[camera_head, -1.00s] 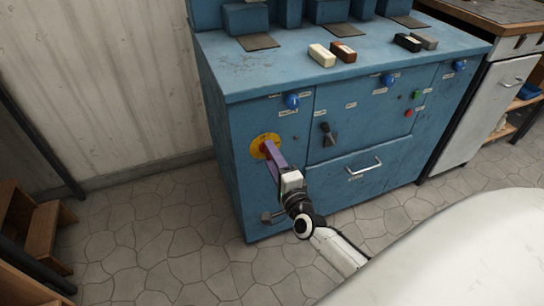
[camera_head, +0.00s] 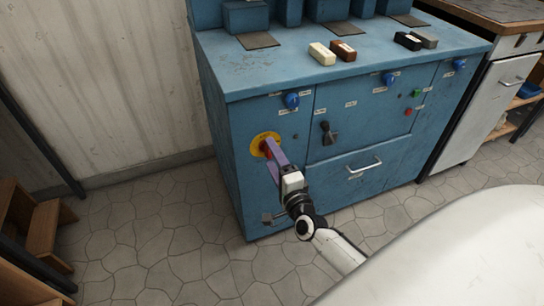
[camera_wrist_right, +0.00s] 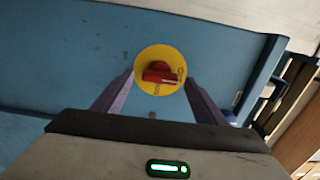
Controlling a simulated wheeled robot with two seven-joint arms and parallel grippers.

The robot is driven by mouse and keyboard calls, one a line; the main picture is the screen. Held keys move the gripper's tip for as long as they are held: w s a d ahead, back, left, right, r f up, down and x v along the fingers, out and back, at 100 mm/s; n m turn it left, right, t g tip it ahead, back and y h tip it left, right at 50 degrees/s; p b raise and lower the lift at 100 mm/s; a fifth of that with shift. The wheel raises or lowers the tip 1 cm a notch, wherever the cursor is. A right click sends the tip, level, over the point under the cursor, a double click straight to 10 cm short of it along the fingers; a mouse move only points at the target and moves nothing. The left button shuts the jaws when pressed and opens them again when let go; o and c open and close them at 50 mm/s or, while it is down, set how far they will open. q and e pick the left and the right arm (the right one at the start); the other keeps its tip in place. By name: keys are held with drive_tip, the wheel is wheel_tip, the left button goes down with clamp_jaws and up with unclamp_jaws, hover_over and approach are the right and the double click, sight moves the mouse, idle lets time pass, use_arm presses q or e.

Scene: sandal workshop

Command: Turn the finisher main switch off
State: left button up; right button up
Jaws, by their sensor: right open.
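The main switch is a red rotary handle on a yellow round plate (camera_head: 259,144), on the left of the blue finisher's front (camera_head: 245,120). In the right wrist view the red handle (camera_wrist_right: 160,73) lies nearly level across the yellow plate (camera_wrist_right: 150,59). My right gripper (camera_head: 271,150) is at the switch, its purple fingers pointing at it and partly covering it in the head view. In the wrist view the fingers are open, one on each side of the switch, with gaps to the handle. My left gripper is not in view.
Other controls on the finisher are blue knobs (camera_head: 292,101), a black lever (camera_head: 328,133), a green button (camera_head: 416,93) and a red button (camera_head: 408,112). A drawer handle (camera_head: 365,168) sticks out. Wooden steps (camera_head: 45,230) stand at the left; the floor between is clear.

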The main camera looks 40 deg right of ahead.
use_arm(q)
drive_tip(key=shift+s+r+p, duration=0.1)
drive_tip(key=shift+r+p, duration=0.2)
drive_tip(key=shift+p, duration=0.2)
use_arm(e)
drive_tip(key=v, duration=0.9)
drive_tip(key=shift+s, duration=0.3)
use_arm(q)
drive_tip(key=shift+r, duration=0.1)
use_arm(e)
drive_tip(key=s+a+f+n+g+y+p, duration=0.2)
drive_tip(key=s+a+n+g+y+p, duration=0.5)
drive_tip(key=s+a+n, duration=1)
drive_tip(key=n+g+p, duration=0.1)
drive_tip(key=n, duration=0.4)
drive_tip(key=shift+a+f+n+g+p, duration=0.2)
drive_tip(key=shift+n+g+p, duration=0.1)
drive_tip(key=shift+n+g, duration=0.1)
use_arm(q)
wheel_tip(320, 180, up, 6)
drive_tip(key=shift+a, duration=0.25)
use_arm(e)
drive_tip(key=shift+f, duration=0.1)
drive_tip(key=shift+c, duration=0.4)
